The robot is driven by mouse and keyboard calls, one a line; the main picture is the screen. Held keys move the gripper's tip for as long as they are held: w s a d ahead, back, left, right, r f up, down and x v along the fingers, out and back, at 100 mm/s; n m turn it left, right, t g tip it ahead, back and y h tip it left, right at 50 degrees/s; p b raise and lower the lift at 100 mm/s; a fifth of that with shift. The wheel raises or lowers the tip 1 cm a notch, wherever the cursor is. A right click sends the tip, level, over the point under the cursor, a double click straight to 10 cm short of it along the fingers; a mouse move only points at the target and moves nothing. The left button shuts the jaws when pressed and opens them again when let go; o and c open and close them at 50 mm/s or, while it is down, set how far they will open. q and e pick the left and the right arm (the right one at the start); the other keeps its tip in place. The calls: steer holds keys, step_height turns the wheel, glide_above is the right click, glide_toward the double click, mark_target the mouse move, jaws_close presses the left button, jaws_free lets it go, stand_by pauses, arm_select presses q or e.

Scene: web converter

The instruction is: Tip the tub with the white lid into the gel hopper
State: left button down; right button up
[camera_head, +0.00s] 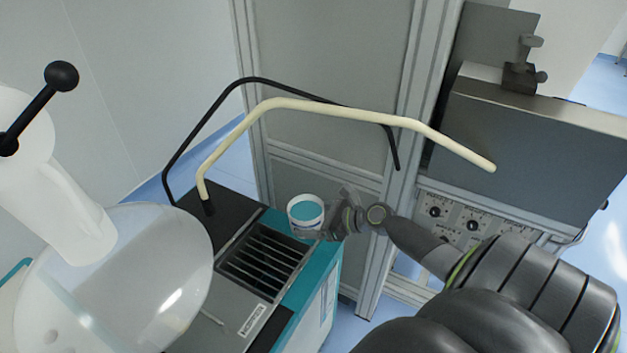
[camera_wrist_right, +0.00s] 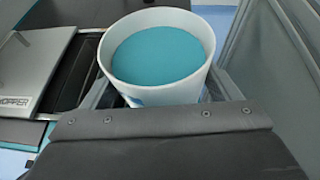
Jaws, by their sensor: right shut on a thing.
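A white tub (camera_head: 305,226) full of teal material stands roughly upright, with no lid on it. It also shows large in the right wrist view (camera_wrist_right: 160,95), its teal surface a little below the rim. My right gripper (camera_head: 326,222) is shut on the tub's side. The hopper (camera_head: 262,262) is a dark, slatted opening in the teal and grey machine top. Its grey cover plate (camera_head: 228,318) lies at the near side of the opening. The tub is held beyond the opening's far right corner, not over its middle. My left gripper is not in view.
A bent cream bar (camera_head: 330,110) and a black bar (camera_head: 215,105) arch above the machine. A clear, round-fronted vessel (camera_head: 150,270) stands close on the left. A grey frame post (camera_head: 395,200) and a control panel (camera_head: 475,222) are on the right.

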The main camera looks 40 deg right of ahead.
steer(key=shift+w+a+p, duration=0.1)
steer(key=shift+a+p, duration=0.15)
steer(key=shift+p, duration=0.5)
steer(key=shift+w+a+f+n+g+h+p, duration=0.15)
steer(key=shift+a+n+g+h+p, duration=0.2)
steer(key=shift+p, duration=0.7)
steer(key=shift+a+f+n+g+h+p, duration=0.15)
steer(key=shift+n+g+h+p, duration=0.3)
steer(key=shift+p, duration=0.6)
